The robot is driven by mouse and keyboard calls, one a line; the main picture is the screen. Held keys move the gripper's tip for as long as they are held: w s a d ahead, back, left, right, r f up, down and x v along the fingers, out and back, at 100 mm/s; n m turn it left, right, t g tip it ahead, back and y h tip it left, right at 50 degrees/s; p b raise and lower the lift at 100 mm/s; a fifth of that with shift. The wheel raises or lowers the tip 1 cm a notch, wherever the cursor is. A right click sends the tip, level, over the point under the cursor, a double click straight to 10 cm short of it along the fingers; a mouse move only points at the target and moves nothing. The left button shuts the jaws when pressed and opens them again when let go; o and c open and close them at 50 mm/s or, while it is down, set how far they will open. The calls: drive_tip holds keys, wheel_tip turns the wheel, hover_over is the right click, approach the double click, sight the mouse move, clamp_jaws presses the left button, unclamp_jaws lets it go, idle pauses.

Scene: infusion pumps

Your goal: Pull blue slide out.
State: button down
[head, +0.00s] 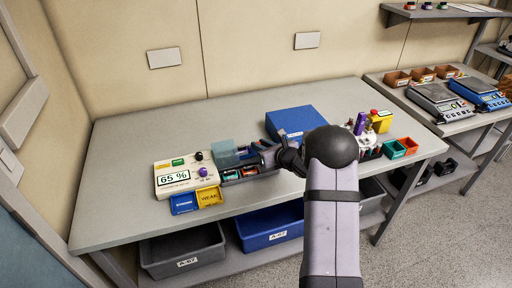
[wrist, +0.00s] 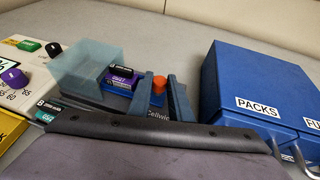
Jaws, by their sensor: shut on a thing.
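The blue slide (wrist: 121,85) shows in the wrist view on a grey device (wrist: 105,100), partly under a translucent teal cover (wrist: 85,68). A purple-and-black labelled pack lies on the slide. An orange knob (wrist: 159,82) stands at the slide's right end. My gripper (wrist: 160,92) has its two dark blue-grey fingers either side of the knob, shut on it. In the head view my gripper (head: 268,155) reaches the device from the right, and my arm hides part of that area. The teal cover also shows there (head: 225,153).
A blue box labelled PACKS (wrist: 250,90) stands close right of my gripper. A white unit reading 65 % (head: 176,178) is left of the device, with blue (head: 183,204) and yellow (head: 209,197) bins in front. Small colored items crowd the table's right end. The table's left is clear.

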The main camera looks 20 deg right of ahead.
drive_tip(key=shift+d, duration=1)
drive_tip(key=c, duration=1.6)
unclamp_jaws()
drive_tip(key=shift+b+v, duration=1.05)
drive_tip(key=shift+v, duration=2.65)
drive_tip(key=shift+a+r, duration=0.1)
drive_tip(key=shift+a, duration=0.05)
